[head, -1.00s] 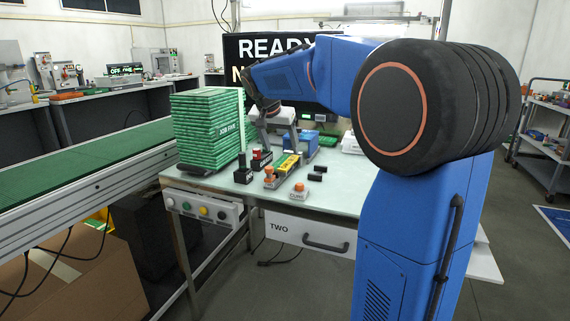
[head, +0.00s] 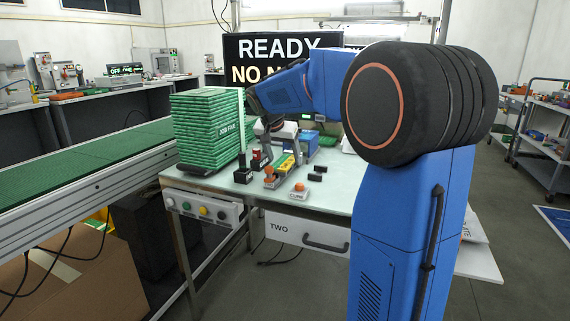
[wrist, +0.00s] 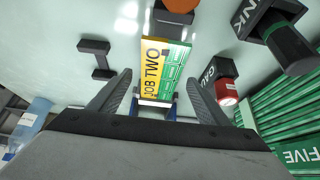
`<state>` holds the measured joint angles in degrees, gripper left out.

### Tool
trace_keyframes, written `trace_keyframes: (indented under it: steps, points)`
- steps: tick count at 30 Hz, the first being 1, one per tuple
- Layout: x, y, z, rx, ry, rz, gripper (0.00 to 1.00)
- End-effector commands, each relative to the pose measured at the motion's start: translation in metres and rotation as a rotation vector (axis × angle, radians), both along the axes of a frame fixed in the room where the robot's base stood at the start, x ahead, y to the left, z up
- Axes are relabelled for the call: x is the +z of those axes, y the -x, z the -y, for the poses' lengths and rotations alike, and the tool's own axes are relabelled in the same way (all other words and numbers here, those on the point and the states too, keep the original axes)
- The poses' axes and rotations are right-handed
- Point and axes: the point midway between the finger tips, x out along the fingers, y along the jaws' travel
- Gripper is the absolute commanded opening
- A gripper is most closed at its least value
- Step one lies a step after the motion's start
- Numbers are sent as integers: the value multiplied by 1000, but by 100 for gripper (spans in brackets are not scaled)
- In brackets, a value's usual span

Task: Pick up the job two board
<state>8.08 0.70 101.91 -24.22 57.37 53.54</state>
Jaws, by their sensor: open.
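The job two board (wrist: 152,68) is a small yellow and green board labelled JOB TWO. In the wrist view it lies ahead of my gripper (wrist: 160,80), lined up between the two spread fingers. The fingers are open and empty; I cannot tell their exact height above it. In the head view the board (head: 286,166) lies on the pale worktable (head: 330,197), and my gripper is above the table behind it, with its fingertips hard to make out.
A tall stack of green JOB FIVE boards (head: 207,125) stands at left. A black-handled block (head: 243,170) and a red-topped block (head: 259,159) stand left of the board. An orange CURE button (head: 299,188) and small black pieces (head: 316,174) are near the front right.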

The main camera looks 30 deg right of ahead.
Motion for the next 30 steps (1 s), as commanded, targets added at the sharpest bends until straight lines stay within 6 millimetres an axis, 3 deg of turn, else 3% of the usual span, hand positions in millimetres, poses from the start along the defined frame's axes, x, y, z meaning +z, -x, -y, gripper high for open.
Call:
trace_keyframes:
  steps: [19,20,25,30]
  points:
    - [-5,0,0,0,0,0,70]
    - [-5,0,0,0,0,0,68]
    - [-5,0,0,0,0,0,27]
    - [-4,0,0,0,0,0,25]
